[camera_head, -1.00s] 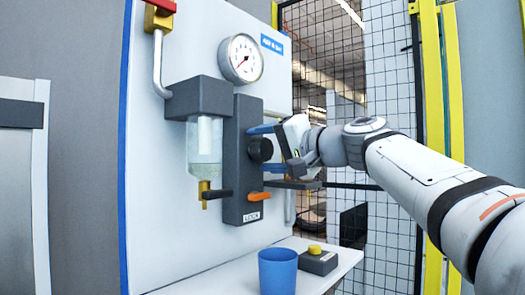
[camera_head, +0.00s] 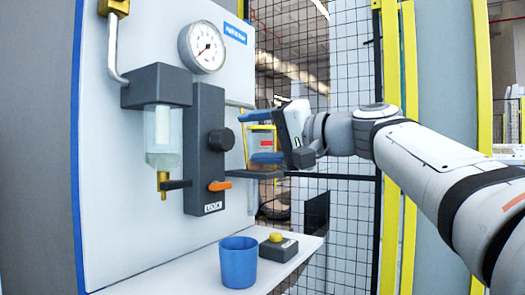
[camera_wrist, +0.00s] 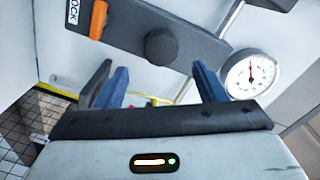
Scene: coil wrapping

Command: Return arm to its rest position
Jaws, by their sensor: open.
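My gripper (camera_head: 262,138) is open, with its two blue fingers pointing left toward the panel. It is apart from the round black knob (camera_head: 221,140) on the dark grey lock block (camera_head: 206,165), with a gap between them in the head view. In the wrist view, the blue fingers (camera_wrist: 160,88) are spread and nothing is held. The black knob (camera_wrist: 161,47) shows beyond and between them. My arm reaches in from the right side of the head view.
A pressure gauge (camera_head: 202,47), a clear bowl (camera_head: 163,137) and an orange lever (camera_head: 220,186) are on the white panel. A blue cup (camera_head: 239,263) and a box with a yellow button (camera_head: 277,238) stand on the shelf below. A wire mesh fence (camera_head: 340,140) stands behind my gripper.

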